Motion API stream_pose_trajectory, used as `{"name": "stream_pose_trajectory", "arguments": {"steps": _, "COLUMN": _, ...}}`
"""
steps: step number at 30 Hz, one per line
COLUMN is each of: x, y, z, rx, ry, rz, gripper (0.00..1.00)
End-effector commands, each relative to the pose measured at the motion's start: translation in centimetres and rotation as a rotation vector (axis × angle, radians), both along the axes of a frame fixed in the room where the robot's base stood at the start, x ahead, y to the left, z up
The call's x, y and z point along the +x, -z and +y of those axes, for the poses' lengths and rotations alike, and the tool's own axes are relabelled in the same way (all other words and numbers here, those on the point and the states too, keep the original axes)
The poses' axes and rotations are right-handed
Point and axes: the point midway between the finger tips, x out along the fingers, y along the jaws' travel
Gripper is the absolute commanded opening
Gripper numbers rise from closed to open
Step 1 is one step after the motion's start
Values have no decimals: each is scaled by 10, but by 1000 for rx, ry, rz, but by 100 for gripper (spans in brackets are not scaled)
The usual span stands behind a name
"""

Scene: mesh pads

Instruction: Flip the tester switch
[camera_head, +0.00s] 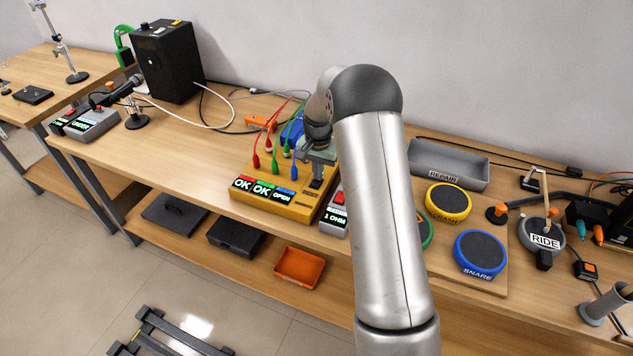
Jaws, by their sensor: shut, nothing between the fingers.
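The yellow tester (272,207) sits at the front edge of the bench, left of my arm. Its front displays read OK, OK and OPEN. Red, blue and green leads plug into its top. My gripper (316,184) points down over the right part of the tester's top, shut and empty. The fingertips look at or just above the surface; I cannot tell whether they touch it. I cannot make out the switch; the gripper and arm may hide it.
A grey box reading 1 OHM (333,214) stands right of the tester, partly behind my arm. A black speaker (168,62) stands left. The bench's left middle is mostly clear.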

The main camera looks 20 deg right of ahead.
Motion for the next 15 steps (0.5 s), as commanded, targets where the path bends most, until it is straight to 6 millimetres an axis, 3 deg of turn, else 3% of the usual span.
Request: {"name": "stream_pose_trajectory", "arguments": {"steps": 15, "x": 0, "y": -35, "z": 0, "rx": -1, "ry": 0, "rz": -1, "gripper": 0}}
